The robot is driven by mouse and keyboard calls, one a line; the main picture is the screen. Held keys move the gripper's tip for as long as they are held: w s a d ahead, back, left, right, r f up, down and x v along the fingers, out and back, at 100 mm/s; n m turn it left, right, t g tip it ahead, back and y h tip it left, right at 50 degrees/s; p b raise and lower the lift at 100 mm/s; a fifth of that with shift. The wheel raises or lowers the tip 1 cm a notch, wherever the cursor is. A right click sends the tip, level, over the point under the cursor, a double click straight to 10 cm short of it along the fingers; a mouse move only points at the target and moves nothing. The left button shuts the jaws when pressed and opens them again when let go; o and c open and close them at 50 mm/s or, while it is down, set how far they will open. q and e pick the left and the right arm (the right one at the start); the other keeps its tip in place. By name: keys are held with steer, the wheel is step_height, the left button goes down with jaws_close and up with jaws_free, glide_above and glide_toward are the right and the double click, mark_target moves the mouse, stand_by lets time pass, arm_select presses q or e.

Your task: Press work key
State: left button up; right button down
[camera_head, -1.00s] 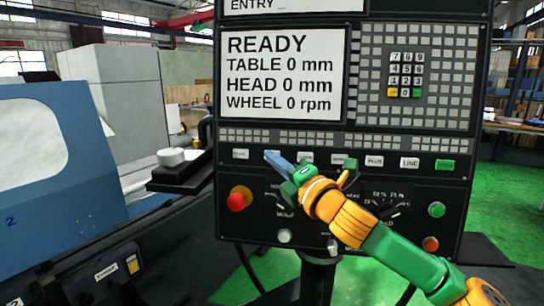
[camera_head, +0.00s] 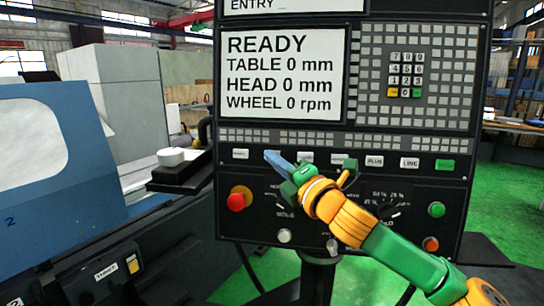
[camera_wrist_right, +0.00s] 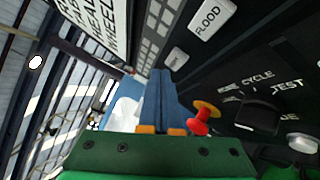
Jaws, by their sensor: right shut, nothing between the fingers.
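A row of small keys runs across the control panel (camera_head: 225,180) below the screen. The leftmost white key (camera_head: 240,154) is in plain view, but its label is too small to read. My right gripper (camera_head: 271,157) is shut and empty, its blue fingertips in front of the second key position and hiding most of it. In the right wrist view the shut fingers (camera_wrist_right: 162,84) point toward the panel, with a small white key (camera_wrist_right: 177,58) just beyond them and a FLOOD key (camera_wrist_right: 212,18) beside it. I cannot tell which key is the work key. My left gripper is out of view.
The screen (camera_head: 282,75) reads READY, with a keypad (camera_head: 405,75) to its right. A red knob (camera_head: 237,201), dials and round buttons sit below the key row. The grinder's blue cover (camera_head: 60,160) stands at left.

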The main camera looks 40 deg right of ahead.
steer(key=shift+w+d, duration=0.1)
steer(key=shift+d, duration=0.05)
steer(key=shift+w+d, duration=0.15)
steer(key=shift+w, duration=0.05)
steer(key=shift+w+d+f+p, duration=0.1)
steer(key=shift+w+d+p, duration=0.2)
steer(key=shift+p, duration=0.25)
stand_by(0.5)
steer(key=shift+s+a, duration=0.1)
steer(key=shift+s, duration=0.05)
steer(key=shift+s+a+b, duration=0.3)
steer(key=shift+s+a, duration=0.1)
steer(key=shift+a, duration=0.05)
stand_by(0.3)
steer(key=shift+s+a+r+b, duration=0.2)
steer(key=shift+s+a+r, duration=0.1)
steer(key=shift+s+a, duration=0.6)
steer(key=shift+s+a+r+b, duration=0.15)
steer(key=shift+s+a+r, duration=0.1)
steer(key=shift+s+a, duration=0.6)
